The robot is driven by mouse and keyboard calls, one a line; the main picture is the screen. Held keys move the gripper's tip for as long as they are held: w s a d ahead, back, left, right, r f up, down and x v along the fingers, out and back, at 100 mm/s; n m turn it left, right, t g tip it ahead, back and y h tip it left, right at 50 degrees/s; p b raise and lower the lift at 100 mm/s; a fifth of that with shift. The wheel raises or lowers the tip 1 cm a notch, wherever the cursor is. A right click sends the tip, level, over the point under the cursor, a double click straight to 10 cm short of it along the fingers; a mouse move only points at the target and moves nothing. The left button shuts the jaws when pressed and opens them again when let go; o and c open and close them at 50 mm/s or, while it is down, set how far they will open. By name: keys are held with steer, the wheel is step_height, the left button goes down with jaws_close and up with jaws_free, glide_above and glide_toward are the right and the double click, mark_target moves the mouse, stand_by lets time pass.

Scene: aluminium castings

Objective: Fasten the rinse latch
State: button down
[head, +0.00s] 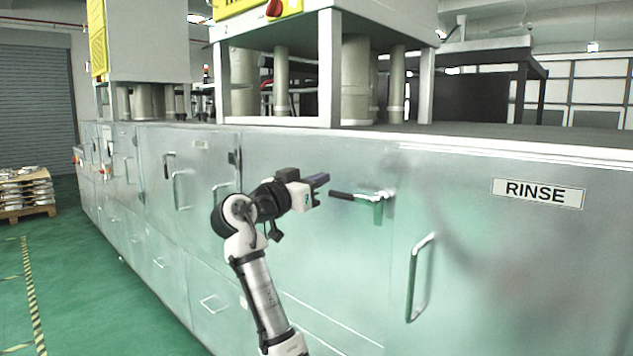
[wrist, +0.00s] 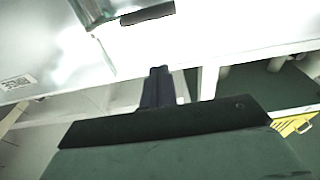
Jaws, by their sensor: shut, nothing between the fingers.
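The rinse latch (head: 378,208) is a metal latch on the machine's front, at the left edge of the door marked RINSE. Its lever lies about level, with its black grip (head: 341,195) pointing left; I cannot tell whether it is engaged. My gripper (head: 322,180) is shut and empty, a little up and left of the grip in the head view. In the wrist view the closed fingertips (wrist: 158,72) are below the black grip (wrist: 147,13), with a visible gap. Part of the latch (wrist: 92,10) is cut off by the top edge there.
The RINSE sign (head: 538,193) is on the door (head: 480,260), which has a vertical bar handle (head: 418,278). More panels with handles (head: 180,191) run left. The green floor (head: 75,290) is clear at left, with a loaded pallet (head: 27,212) farther back.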

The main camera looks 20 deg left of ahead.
mark_target(336, 193)
steer(key=p+x, duration=0.3)
steer(key=x, duration=0.4)
steer(key=shift+w+d+r, duration=0.15)
steer(key=shift+w, duration=0.15)
steer(key=shift+s+a+f+p, duration=0.1)
steer(key=shift+s+f+p, duration=0.1)
steer(key=shift+f, duration=0.5)
steer(key=shift+s+a+f+p, duration=0.1)
steer(key=shift+s+f, duration=0.1)
steer(key=shift+f, duration=0.5)
steer(key=shift+s+a+f+p, duration=0.1)
steer(key=shift+s+f+p, duration=0.1)
steer(key=shift+f, duration=0.5)
steer(key=shift+f+n+b, duration=0.35)
steer(key=shift+f+n, duration=0.15)
steer(key=shift+n, duration=0.2)
steer(key=s+d+f+n+y+b, duration=0.2)
steer(key=d+f+n, duration=0.4)
steer(key=f+n, duration=0.3)
steer(key=shift+n+y, duration=0.3)
steer(key=shift+n, duration=1.4)
steer(key=shift+d+f, duration=0.1)
steer(key=shift+d, duration=0.05)
